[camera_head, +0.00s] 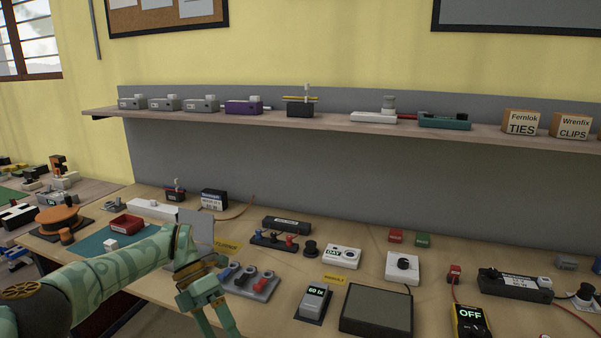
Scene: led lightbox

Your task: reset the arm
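My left arm (120,275), green with a pale pattern, comes in from the left and reaches over the front of the workbench (365,258). Its gripper (214,318) points down at the lower edge of the picture, with its two fingers apart and nothing seen between them. The fingertips run close to or past the picture's edge. The gripper is just left of a grey block (262,287) with coloured levers; I cannot tell if they touch. My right arm and gripper are not in view.
A display device (314,299), a dark flat box (376,311), a white knob box (402,267) and a yellow meter (470,320) stand to the right. A red tray (126,225) is behind the arm. A shelf (340,122) with boxes runs above the bench.

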